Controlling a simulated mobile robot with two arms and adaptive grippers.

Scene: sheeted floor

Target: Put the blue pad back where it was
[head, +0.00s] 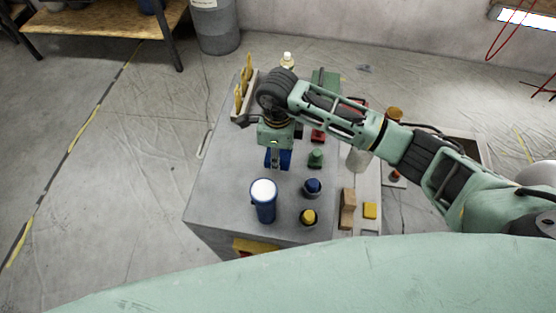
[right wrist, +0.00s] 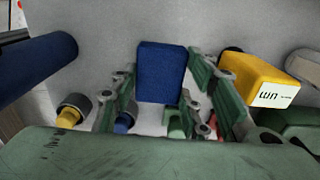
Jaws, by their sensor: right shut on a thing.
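The blue pad (head: 285,160) is in the jaws of my right gripper (head: 278,163), low over the grey table (head: 225,185) in the head view. In the right wrist view the pad (right wrist: 160,65) shows as a plain blue block between the two green fingers of the right gripper (right wrist: 162,90), which is shut on it. I cannot tell whether the pad touches the table top. My left gripper is not in view.
A blue cylinder with a white top (head: 264,207) stands in front of the gripper. A blue-topped piece (head: 312,187), a yellow-topped piece (head: 308,217) and a green piece (head: 316,158) stand to its right. A yellow box (right wrist: 258,78) is beside the right finger.

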